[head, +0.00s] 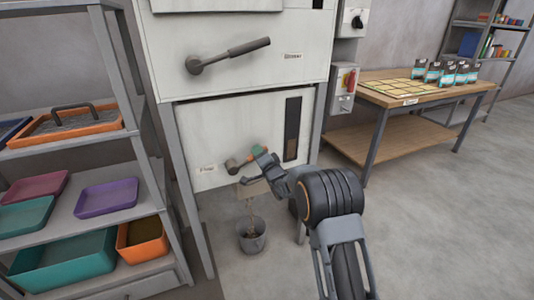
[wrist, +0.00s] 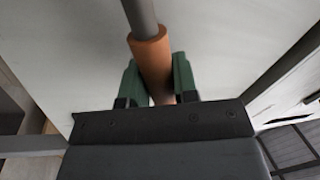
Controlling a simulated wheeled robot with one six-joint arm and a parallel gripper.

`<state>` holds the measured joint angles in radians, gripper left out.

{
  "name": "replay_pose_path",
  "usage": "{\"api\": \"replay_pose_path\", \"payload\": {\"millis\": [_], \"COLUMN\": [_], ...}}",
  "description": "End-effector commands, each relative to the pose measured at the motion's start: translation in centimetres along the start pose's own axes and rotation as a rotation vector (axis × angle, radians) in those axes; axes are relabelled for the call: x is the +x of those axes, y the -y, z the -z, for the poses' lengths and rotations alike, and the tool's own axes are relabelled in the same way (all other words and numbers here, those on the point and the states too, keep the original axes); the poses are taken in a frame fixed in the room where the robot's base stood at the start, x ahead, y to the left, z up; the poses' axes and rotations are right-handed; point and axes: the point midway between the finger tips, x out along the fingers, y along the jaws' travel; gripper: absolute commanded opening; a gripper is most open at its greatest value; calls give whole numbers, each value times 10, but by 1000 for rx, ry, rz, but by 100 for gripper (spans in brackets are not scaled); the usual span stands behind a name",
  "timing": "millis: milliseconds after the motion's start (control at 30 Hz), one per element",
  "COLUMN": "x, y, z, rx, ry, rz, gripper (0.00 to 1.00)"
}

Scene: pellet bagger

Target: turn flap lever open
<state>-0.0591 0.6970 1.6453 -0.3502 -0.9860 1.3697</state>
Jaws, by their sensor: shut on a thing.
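The flap lever (head: 234,165) is on the lower front panel of the white machine, just right of a small label. Its handle points right and slightly up. In the wrist view, its orange-brown grip (wrist: 151,58) lies between the two green finger pads, with the grey rod running on beyond it. My gripper (head: 258,151) is shut on this grip; it also shows in the wrist view (wrist: 158,80). My fingers hide part of the handle in the head view.
Below the lever, a chute (head: 253,188) sits above a grey bucket (head: 251,241), with a thin brownish streak between them. A second lever (head: 230,55) is higher on the machine. A tray shelf (head: 75,146) stands left; a wooden table (head: 440,98) stands right.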

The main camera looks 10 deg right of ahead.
Motion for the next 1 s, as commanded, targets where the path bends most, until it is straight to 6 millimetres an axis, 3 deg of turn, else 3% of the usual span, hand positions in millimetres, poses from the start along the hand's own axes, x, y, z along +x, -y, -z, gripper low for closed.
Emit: {"api": "replay_pose_path", "payload": {"millis": [400,433,600,667,1000], "x": [0,0,0,0,-6], "y": [-1,-1,-1,-1,-1], "z": [-3,-3,-2,-1,0], "rx": [5,5,5,5,5], "ry": [5,5,2,2,0], "rz": [-1,-1,-1,-1,-2], "gripper": [0,30,46,52,52]}}
